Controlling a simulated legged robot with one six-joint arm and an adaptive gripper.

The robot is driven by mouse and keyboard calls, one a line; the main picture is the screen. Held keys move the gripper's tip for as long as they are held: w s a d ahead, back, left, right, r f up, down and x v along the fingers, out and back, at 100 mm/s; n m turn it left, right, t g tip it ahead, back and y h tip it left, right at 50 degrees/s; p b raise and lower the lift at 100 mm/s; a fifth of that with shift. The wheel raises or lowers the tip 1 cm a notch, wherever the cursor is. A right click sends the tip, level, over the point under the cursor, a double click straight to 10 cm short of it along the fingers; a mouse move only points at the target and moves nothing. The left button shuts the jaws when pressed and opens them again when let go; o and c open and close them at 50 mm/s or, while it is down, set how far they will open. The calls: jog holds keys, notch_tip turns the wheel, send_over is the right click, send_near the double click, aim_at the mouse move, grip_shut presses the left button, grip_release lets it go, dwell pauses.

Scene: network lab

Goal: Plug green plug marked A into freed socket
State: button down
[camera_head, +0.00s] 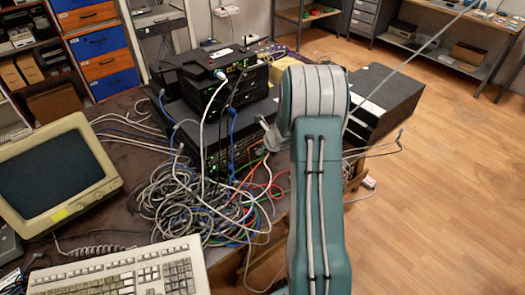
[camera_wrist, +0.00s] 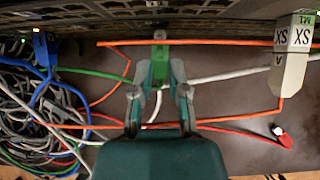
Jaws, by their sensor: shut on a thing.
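In the wrist view, my gripper (camera_wrist: 161,72) is shut on a green plug (camera_wrist: 160,50) between its fingertips. The plug points at the front of the rack device (camera_wrist: 100,24), and its pale tip is close to the lower edge of that front. I cannot tell whether the tip touches or enters a socket. No letter is readable on the plug. A green cable (camera_wrist: 92,73) runs in from the left towards my gripper. I cannot single out an empty socket.
A pale connector marked SX and A (camera_wrist: 290,62) stands at right, and a blue plug (camera_wrist: 40,45) at left. A red plug (camera_wrist: 284,136) lies loose on the table. Orange and white cables cross near my fingers. A cable heap (camera_head: 195,200), keyboard (camera_head: 125,275) and monitor (camera_head: 55,175) fill the left side.

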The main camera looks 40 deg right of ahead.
jog(key=shift+w, duration=0.75)
dwell(1.2)
jog(key=c, duration=0.6)
grip_release()
jog(key=shift+o, duration=0.2)
jog(key=v, duration=1.1)
jog(key=shift+s+r, duration=0.2)
jog(key=shift+r, duration=0.15)
